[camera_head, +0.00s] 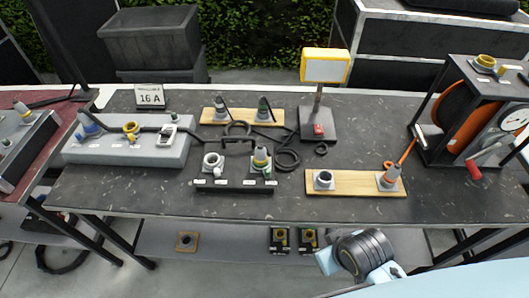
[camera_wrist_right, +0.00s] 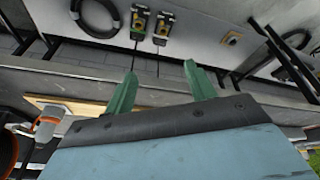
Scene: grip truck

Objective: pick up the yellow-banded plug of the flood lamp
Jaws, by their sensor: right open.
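The flood lamp (camera_head: 325,66) has a yellow-framed head on a post and stands on a dark base at the back of the table. My right gripper (camera_wrist_right: 160,70) is open and empty in the right wrist view, apart from the plug. In the head view only my right wrist shows, low at the table's front edge. My left gripper is not in view.
A grey socket box (camera_head: 125,152) stands left. A wooden board (camera_head: 348,190) with an orange-banded plug (camera_head: 389,177) is front right. Another board (camera_head: 240,121) with two plugs lies behind. A cable reel (camera_head: 455,115) stands right. Bare tabletop lies around the front board.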

